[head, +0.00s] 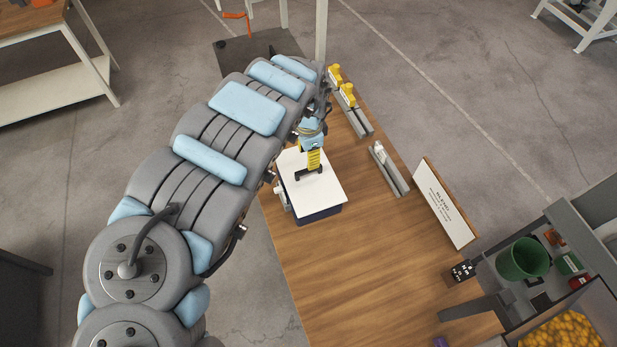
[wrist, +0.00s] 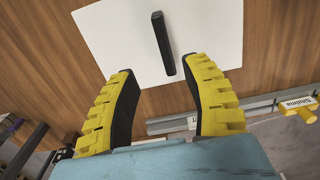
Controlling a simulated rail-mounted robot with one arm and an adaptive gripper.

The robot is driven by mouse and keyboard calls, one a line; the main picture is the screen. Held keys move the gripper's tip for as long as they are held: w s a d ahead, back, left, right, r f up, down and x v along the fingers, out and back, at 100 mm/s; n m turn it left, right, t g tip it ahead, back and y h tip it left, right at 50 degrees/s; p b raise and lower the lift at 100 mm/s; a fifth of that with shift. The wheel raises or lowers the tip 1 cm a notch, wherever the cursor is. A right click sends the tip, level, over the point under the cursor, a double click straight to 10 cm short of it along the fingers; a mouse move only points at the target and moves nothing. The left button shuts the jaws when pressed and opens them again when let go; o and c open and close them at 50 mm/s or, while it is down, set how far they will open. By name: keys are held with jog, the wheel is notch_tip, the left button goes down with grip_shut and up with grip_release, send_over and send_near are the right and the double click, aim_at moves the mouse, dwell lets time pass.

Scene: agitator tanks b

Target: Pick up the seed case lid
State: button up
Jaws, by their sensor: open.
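The seed case lid (head: 323,193) is a white flat plate with a black bar handle (head: 308,173). In the head view it lies on a dark blue case (head: 318,214) on the wooden table. In the wrist view the lid (wrist: 100,40) fills the top middle, with the handle (wrist: 163,43) standing out from it. My gripper (wrist: 160,67) is open with its yellow and black fingers apart and nothing between them. The handle's near end lies ahead of the gap between the fingertips. In the head view my gripper (head: 312,168) is over the lid at the handle; whether they touch is unclear.
Grey rails with yellow-topped pieces (head: 347,94) stand at the table's far edge, and another grey rail (head: 390,168) lies right of the case. A white sign (head: 444,203) and a small black block (head: 462,271) are along the right edge. The table front (head: 345,270) is clear.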

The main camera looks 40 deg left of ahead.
aim_at(309, 171)
jog(key=shift+w+f, duration=0.1)
jog(key=shift+f, duration=2.05)
jog(key=shift+w+a+f, duration=0.1)
jog(key=shift+w+f, duration=0.05)
jog(key=shift+f, duration=0.65)
jog(key=shift+w+f, duration=0.15)
jog(key=shift+f, duration=0.65)
jog(key=shift+a+f, duration=0.1)
jog(key=shift+f, duration=0.9)
grip_shut()
